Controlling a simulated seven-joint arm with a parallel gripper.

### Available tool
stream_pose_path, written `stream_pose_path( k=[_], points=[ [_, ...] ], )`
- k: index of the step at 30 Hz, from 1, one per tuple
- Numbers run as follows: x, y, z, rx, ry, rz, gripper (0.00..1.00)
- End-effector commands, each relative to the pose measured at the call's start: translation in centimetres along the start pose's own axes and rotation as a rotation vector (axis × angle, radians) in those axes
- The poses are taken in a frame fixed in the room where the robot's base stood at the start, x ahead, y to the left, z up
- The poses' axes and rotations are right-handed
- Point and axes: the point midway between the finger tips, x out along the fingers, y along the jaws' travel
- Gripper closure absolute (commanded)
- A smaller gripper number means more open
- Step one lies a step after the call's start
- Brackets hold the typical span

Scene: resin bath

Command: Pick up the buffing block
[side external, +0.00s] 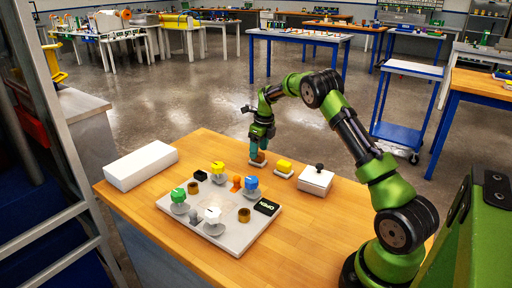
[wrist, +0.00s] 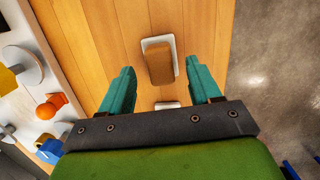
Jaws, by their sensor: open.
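The buffing block appears to be the brown block (wrist: 159,66) on a small white tray (wrist: 146,42) in the wrist view. It lies ahead of my gripper (wrist: 161,68), between the lines of its two teal fingers, with bare gaps on both sides. In the side view the brown block (side external: 260,157) sits right below my gripper (side external: 257,149), which points down and partly hides it. My gripper is open and holds nothing. I cannot tell the exact height of the fingertips above the block.
A yellow block (side external: 285,163) on a white tray and a white box (side external: 316,181) with a dark knob stand to the right. A pale board (side external: 232,246) with several coloured knobs and a white block (side external: 141,167) are to the left. The wooden table's far edge is close.

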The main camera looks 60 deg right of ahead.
Motion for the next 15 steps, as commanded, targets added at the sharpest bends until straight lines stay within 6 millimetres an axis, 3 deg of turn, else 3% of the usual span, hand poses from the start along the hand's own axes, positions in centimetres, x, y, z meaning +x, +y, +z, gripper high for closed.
stream_pose_path(
  k=[6,13,15],
  points=[
    [2.6,0.0,0.1,0.000,0.000,0.001,0.37],
    [2.8,-0.1,0.1,0.000,-0.001,-0.001,0.37],
    [2.7,-0.1,0.1,0.000,-0.001,-0.001,0.45]
  ],
)
